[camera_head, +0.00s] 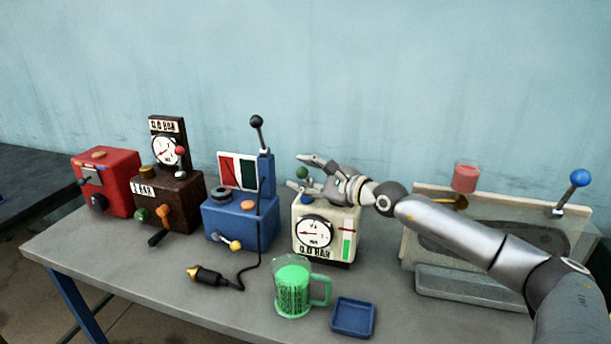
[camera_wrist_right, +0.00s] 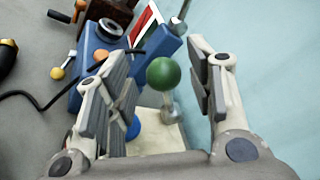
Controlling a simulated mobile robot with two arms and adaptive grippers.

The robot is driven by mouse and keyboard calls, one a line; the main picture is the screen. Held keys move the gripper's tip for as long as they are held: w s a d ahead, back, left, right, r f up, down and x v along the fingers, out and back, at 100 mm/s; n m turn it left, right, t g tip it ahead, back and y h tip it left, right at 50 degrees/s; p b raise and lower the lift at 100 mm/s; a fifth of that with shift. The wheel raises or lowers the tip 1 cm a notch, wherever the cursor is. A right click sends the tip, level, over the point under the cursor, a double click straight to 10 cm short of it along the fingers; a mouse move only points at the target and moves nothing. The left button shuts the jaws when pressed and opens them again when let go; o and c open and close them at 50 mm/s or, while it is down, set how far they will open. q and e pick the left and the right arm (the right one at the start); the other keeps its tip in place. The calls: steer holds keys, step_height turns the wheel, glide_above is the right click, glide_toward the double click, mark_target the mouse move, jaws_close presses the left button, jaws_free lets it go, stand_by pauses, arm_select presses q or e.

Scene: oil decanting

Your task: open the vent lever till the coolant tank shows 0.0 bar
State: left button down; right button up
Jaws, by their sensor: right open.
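The cream tank (camera_head: 327,233) stands on the bench, with a round dial and a readout that looks like "0.0 BAR" on its front. A green level strip (camera_head: 347,246) runs beside the dial. I take this to be the coolant tank. Its lever has a green ball (camera_wrist_right: 163,73) on a pale stem (camera_wrist_right: 171,107) rising from the top. My right gripper (camera_head: 299,172) is open above the tank. In the right wrist view the ball sits between the spread fingers, with gaps on both sides. My left gripper is not in view.
A blue box (camera_head: 238,222) with a tall black-knobbed lever stands close left of the tank. Further left are a brown unit (camera_head: 168,203) and a red box (camera_head: 106,187). A green mug (camera_head: 292,287) and blue tray (camera_head: 353,318) stand in front. A glass-fronted case (camera_head: 423,240) is right.

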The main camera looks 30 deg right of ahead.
steer(key=shift+v, duration=2.6)
steer(key=v, duration=0.6)
steer(key=shift+s, duration=0.4)
steer(key=shift+d, duration=0.15)
